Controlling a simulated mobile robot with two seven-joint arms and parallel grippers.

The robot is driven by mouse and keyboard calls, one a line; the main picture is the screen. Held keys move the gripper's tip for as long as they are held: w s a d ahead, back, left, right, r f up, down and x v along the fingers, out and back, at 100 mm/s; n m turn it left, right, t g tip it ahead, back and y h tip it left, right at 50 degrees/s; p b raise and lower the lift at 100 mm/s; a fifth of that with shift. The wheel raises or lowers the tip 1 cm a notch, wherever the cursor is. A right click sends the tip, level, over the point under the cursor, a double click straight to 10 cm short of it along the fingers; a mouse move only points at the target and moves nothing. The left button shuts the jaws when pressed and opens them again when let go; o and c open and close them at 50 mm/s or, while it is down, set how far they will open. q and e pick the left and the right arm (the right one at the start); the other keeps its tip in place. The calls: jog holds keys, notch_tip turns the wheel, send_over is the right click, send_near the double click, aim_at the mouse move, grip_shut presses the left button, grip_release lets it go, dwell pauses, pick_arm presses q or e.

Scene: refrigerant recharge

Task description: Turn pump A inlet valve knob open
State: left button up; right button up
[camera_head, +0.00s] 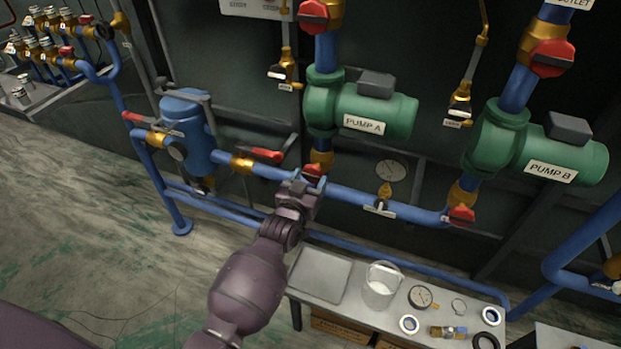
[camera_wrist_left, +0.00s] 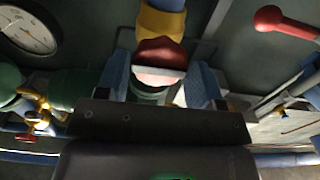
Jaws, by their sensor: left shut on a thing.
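The pump A inlet valve knob (camera_head: 313,169) is red and sits on a brass valve body below the green pump A (camera_head: 362,112). My left gripper (camera_head: 307,183) is at this knob, with its jaws shut on it. In the left wrist view the red knob (camera_wrist_left: 160,53) shows between the two blue-grey fingers of the gripper (camera_wrist_left: 165,82), under a brass fitting (camera_wrist_left: 160,22). The fingers hide part of the knob in the head view. My right gripper is not in view.
Pump B (camera_head: 540,150) stands to the right, with its own red inlet knob (camera_head: 461,215). A red lever handle (camera_head: 262,155) is left of my gripper, on the blue pipe. A bench (camera_head: 345,308) with a beaker (camera_head: 381,285) and a gauge (camera_head: 420,297) stands below.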

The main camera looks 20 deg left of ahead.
pick_arm(q)
jog(key=n, duration=0.3)
jog(key=shift+w+r+p, duration=0.1)
jog(key=shift+r+p, duration=0.25)
jog(key=shift+n, duration=0.7)
jog(key=shift+f, duration=0.1)
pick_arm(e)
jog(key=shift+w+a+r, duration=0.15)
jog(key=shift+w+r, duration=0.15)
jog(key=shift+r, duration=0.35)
pick_arm(q)
jog(key=shift+n, duration=0.8)
jog(key=n, duration=0.3)
jog(key=shift+p, duration=0.3)
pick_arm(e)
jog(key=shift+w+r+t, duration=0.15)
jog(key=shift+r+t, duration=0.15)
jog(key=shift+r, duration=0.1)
